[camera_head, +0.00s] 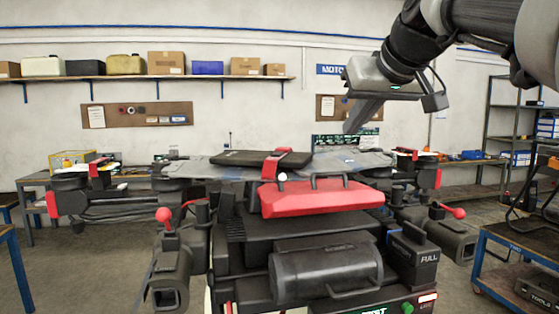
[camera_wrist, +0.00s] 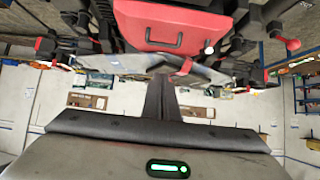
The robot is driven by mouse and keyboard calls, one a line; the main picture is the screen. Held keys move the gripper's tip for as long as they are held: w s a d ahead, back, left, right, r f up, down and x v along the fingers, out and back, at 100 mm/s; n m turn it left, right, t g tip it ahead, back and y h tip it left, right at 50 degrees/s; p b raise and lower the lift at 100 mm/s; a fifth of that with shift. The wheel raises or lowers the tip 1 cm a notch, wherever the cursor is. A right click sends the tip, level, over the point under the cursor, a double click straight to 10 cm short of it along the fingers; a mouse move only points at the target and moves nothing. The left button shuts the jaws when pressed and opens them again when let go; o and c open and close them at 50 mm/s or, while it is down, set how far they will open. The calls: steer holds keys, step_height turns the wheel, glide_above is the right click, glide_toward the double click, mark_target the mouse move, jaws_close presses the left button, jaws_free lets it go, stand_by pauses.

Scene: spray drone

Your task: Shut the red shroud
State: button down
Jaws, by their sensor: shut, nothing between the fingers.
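The red shroud (camera_head: 318,198) is a slanted red panel with a dark handle, on the front of the drone (camera_head: 200,168). I cannot tell for sure how far open it stands. In the wrist view, the shroud (camera_wrist: 130,22) is at the top, with its handle visible. My gripper (camera_head: 352,130) is shut and empty. It hangs above and a little right of the shroud, fingers pointing down, apart from it. In the wrist view, the closed fingers (camera_wrist: 161,80) lie below the shroud.
A dark canister (camera_head: 325,272) and a box marked FULL (camera_head: 413,258) sit below the shroud. Red-knobbed levers (camera_head: 164,215) stand on both sides. A blue cart (camera_head: 515,262) is at right. The air around my gripper is clear.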

steer(key=x, duration=0.7)
steer(key=f+x, duration=0.1)
steer(key=x, duration=0.3)
steer(key=shift+s+p, duration=0.2)
steer(key=shift+p, duration=0.2)
steer(key=shift+w+a+f, duration=0.1)
steer(key=shift+f, duration=0.85)
